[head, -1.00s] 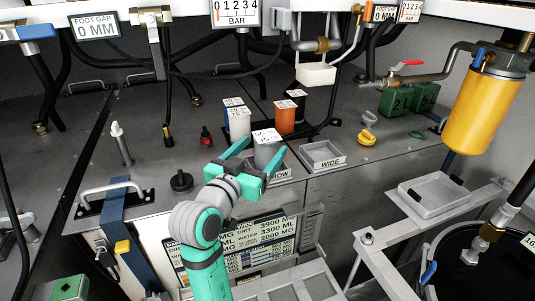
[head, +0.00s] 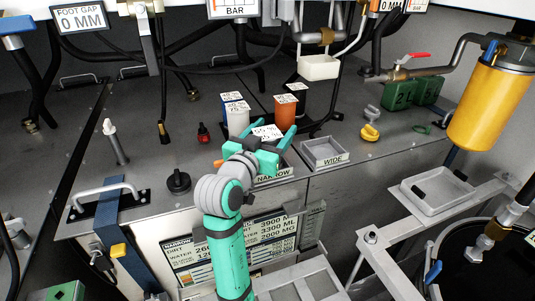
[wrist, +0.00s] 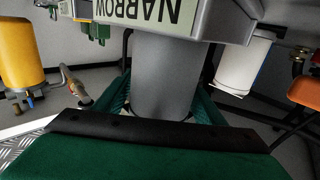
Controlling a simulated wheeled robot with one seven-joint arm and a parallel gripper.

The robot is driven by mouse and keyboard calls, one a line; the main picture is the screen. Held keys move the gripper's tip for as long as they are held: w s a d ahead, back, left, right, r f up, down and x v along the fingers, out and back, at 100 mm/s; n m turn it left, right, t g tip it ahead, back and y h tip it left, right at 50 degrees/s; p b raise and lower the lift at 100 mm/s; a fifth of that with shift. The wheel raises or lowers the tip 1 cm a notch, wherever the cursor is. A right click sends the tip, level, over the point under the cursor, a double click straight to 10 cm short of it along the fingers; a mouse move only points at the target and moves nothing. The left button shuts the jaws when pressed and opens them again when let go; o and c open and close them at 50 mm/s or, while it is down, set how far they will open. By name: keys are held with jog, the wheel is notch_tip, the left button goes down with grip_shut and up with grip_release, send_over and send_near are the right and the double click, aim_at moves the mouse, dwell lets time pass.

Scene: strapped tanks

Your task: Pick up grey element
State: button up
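The grey element (wrist: 165,75) is a plain upright cylinder with a white printed top label (head: 267,132). It stands in the tray marked NARROW (head: 276,174); the tray's front lip hides its lower end in the wrist view. My gripper (head: 273,143) is at the element, coming from the front. In the wrist view, where the scene appears upside down, the green fingers (wrist: 163,104) reach along both sides of the cylinder. They look spread around it, and no firm grip shows. In the head view my gripper hides most of the element's body.
A white cylinder (head: 237,120), an orange one (head: 284,116) and a black one (head: 299,96) stand close behind. The empty WIDE tray (head: 325,152) is just to the right. A black knob (head: 178,181) and a handle (head: 104,193) lie to the left.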

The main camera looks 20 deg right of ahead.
grip_shut()
